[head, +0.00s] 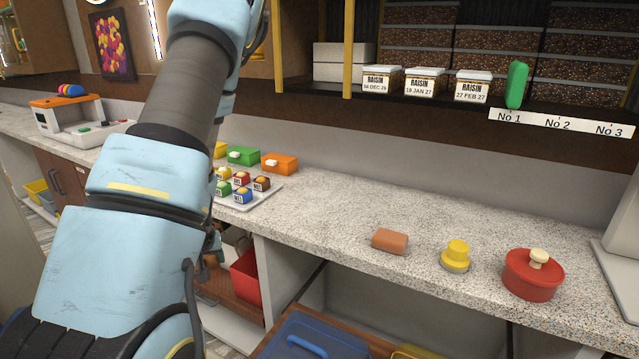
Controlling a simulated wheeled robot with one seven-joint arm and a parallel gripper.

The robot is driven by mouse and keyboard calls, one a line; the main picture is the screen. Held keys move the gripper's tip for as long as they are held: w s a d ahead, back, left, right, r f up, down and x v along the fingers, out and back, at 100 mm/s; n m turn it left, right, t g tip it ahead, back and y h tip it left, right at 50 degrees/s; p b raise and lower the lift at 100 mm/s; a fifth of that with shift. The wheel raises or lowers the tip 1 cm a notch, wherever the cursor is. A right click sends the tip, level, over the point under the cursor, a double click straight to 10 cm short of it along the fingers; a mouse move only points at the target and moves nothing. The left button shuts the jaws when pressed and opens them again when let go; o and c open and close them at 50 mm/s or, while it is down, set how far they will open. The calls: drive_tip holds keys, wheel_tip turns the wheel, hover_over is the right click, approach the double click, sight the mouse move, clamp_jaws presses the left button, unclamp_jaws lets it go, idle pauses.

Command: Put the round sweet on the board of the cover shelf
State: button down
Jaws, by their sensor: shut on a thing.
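My gripper is not in view. My arm rises through the left of the head view and leaves at the top edge. No round sweet can be made out for certain. A white tray (240,207) left of centre holds several small coloured cups with rounded tops, partly hidden behind my arm. No board is clearly identifiable as that of the cover shelf. A wall shelf (435,98) at upper right bears a strip (560,123) marked No 1, No 2 and No 3. A green upright piece (516,85) stands by No 1.
An orange-brown cylinder (390,241), a yellow knobbed piece (456,256) and a red lidded pot (533,273) stand on the speckled counter (340,215). Raisin boxes (424,84) line the shelf. Green (243,155) and orange (280,163) boxes sit behind the tray. The counter's middle is clear.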

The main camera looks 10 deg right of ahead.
idle(0.3)
